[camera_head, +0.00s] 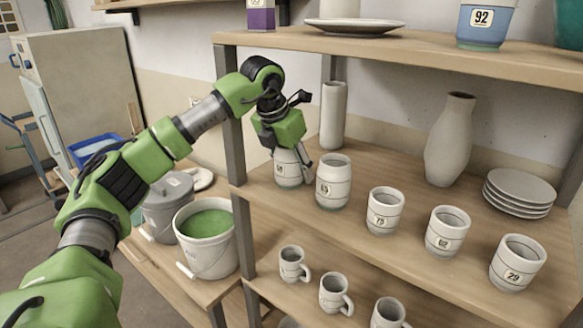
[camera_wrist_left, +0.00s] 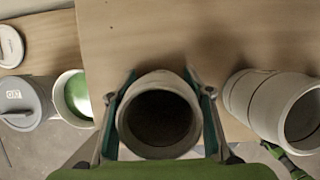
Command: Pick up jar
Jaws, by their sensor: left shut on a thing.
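My left gripper (camera_head: 293,150) reaches in from the left over the shelf and is shut on a pale grey jar (camera_head: 289,171), the leftmost of the row. In the left wrist view my left gripper (camera_wrist_left: 160,97) has a finger on each side of this jar (camera_wrist_left: 160,73), whose open dark mouth faces the camera. I cannot tell whether the jar still touches the shelf board. Its label is partly hidden by the gripper. A second jar (camera_head: 333,183) stands close to its right and also shows in the left wrist view (camera_wrist_left: 255,98). My right gripper is not in view.
Smaller numbered cups (camera_head: 384,211) continue the row to the right on the middle shelf (camera_head: 410,182). A tall cylinder (camera_head: 333,118) and a vase (camera_head: 449,140) stand behind. A shelf post (camera_head: 234,130) and a bucket of green glaze (camera_head: 207,243) are to the left. Mugs (camera_head: 335,294) stand below.

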